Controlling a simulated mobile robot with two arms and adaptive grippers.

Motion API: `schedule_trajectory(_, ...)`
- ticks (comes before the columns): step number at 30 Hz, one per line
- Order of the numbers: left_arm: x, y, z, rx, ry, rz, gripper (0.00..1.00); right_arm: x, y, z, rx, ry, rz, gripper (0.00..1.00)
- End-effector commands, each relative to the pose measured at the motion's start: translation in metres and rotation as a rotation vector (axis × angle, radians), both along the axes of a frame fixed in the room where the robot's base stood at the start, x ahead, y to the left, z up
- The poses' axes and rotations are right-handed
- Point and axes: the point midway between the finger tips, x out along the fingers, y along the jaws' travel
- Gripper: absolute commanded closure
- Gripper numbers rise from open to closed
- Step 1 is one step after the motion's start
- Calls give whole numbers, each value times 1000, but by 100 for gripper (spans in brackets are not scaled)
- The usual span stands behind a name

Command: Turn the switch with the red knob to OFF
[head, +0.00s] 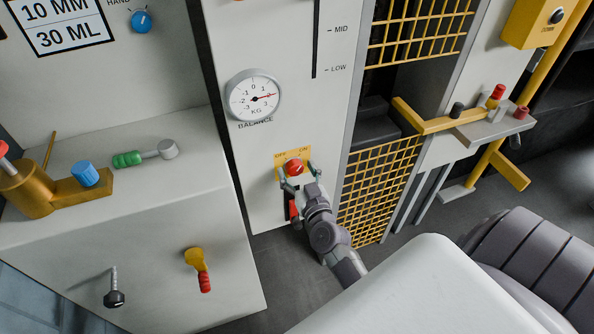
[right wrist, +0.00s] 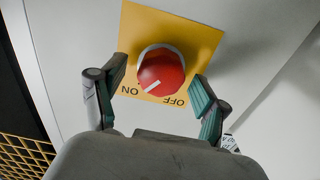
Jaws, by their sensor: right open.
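The red knob (head: 294,167) sits on a yellow plate (head: 279,158) on the front of the pale cabinet, with OFF at the plate's left and ON at its right. In the right wrist view the knob (right wrist: 161,72) appears upside down, and its white pointer line points toward ON. My right gripper (head: 299,175) is open in front of the switch. Its two fingers (right wrist: 157,80) stand on either side of the knob, with visible gaps in the wrist view. My left gripper is not in view.
A red-handled lever (head: 293,210) is just below the switch, partly behind my right gripper. A balance dial (head: 253,96) is above left. A yellow mesh guard (head: 377,190) stands to the right. A grey ledge with a green-handled lever (head: 128,159) juts out at left.

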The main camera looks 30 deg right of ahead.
Motion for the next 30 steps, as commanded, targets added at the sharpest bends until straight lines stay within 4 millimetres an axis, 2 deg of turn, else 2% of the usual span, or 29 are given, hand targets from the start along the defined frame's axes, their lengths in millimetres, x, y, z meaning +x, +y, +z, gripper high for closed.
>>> schedule_trajectory(1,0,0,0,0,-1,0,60,0,0,0,0,0,0,26)
schedule_trajectory(9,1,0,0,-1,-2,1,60,0,0,0,0,0,0,71)
schedule_trajectory(12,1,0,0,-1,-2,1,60,0,0,0,0,0,0,85)
schedule_trajectory(22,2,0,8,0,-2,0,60,0,1,2,-54,13,1,85)
schedule_trajectory(30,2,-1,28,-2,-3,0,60,0,1,4,-230,57,2,85)
